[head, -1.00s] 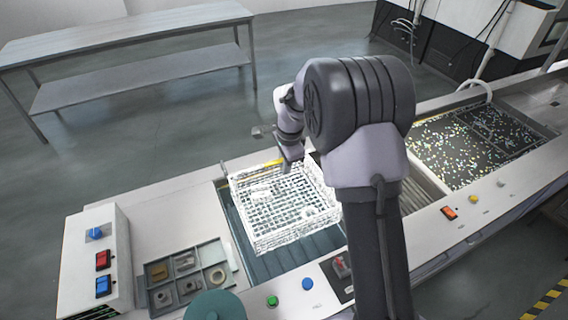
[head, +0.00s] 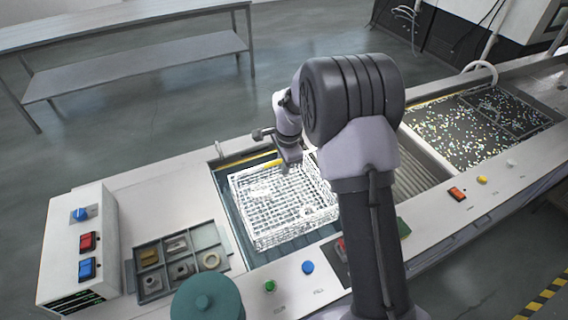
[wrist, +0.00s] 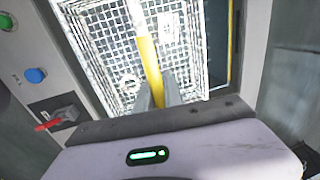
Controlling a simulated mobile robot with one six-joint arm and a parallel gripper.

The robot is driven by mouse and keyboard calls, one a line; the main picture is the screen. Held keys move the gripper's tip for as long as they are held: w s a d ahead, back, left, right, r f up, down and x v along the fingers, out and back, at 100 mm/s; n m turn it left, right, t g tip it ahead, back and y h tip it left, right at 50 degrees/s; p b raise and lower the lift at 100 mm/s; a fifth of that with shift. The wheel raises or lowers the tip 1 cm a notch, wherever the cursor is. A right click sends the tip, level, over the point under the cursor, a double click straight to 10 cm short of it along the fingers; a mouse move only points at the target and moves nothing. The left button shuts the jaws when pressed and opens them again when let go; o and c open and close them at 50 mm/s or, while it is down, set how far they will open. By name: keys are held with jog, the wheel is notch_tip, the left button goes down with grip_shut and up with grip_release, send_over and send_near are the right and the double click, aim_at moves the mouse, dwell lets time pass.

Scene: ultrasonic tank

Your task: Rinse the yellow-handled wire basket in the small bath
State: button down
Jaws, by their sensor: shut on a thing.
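The white wire basket (head: 280,208) is over or inside a dark rectangular bath (head: 226,205) left of my arm. I cannot tell how deep it sits. Its yellow handle (head: 272,163) shows at the basket's far side. My gripper (head: 288,162) is shut on this handle. In the wrist view, the yellow handle (wrist: 149,62) runs between the fingers (wrist: 160,97), with the basket's mesh (wrist: 112,48) beyond it. My arm hides the bath's right side in the head view.
A speckled dark tank (head: 480,125) lies at the right, with a ribbed section (head: 425,160) before it. A sectioned parts tray (head: 180,262), a switch box (head: 78,245) and a round green object (head: 207,296) are at the left. Buttons (head: 307,267) line the front edge. A metal table (head: 130,75) stands behind.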

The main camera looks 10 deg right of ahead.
jog(key=shift+f+b, duration=4.75)
jog(key=shift+f, duration=1.4)
notch_tip(320, 180, up, 20)
jog(key=p, duration=1.3)
jog(key=shift+r, duration=0.2)
